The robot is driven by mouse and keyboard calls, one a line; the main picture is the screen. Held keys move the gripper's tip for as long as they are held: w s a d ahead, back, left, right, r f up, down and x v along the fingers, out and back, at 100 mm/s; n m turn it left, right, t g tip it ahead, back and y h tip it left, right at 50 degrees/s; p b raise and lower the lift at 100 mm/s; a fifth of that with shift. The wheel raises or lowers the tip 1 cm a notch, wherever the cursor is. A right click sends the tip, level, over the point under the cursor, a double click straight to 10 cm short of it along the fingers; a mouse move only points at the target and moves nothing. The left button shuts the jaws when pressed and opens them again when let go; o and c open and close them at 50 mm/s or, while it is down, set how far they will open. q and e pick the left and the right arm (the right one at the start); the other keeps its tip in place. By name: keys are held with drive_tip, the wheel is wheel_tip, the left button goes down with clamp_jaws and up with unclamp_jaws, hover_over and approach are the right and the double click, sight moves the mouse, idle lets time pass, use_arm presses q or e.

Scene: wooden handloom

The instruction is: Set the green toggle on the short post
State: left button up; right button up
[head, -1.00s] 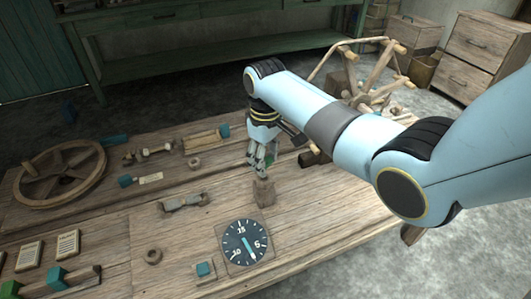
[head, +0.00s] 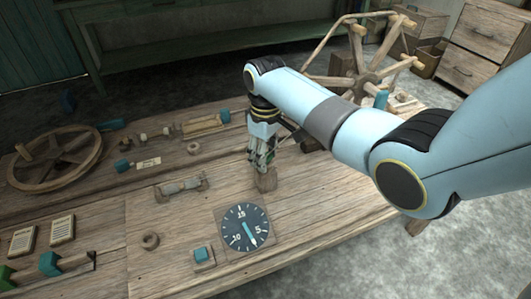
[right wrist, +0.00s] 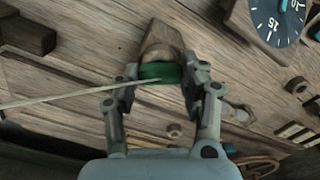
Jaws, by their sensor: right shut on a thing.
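The green toggle (right wrist: 162,72) is a short green piece between the fingers of my right gripper (right wrist: 168,84) in the right wrist view. The gripper is shut on it. The short wooden post (right wrist: 164,38) is right beyond the toggle. I cannot tell whether the toggle touches its top. In the head view my right gripper (head: 261,162) points down just above the post (head: 266,181), and its fingers hide most of the toggle. A thin pale strand (right wrist: 60,100) runs from the left to the toggle in the wrist view. My left gripper is not in view.
A round dial (head: 245,228) and a teal button (head: 202,256) lie in front of the post. A wooden ring (head: 150,240), a spindle (head: 181,188) and a spoked wheel (head: 55,158) lie to the left. A wheel frame (head: 365,75) stands behind my right arm.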

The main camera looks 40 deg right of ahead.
drive_tip(key=o, duration=0.8)
drive_tip(key=shift+o, duration=0.2)
wheel_tip(320, 180, up, 12)
drive_tip(key=shift+s+f, duration=0.1)
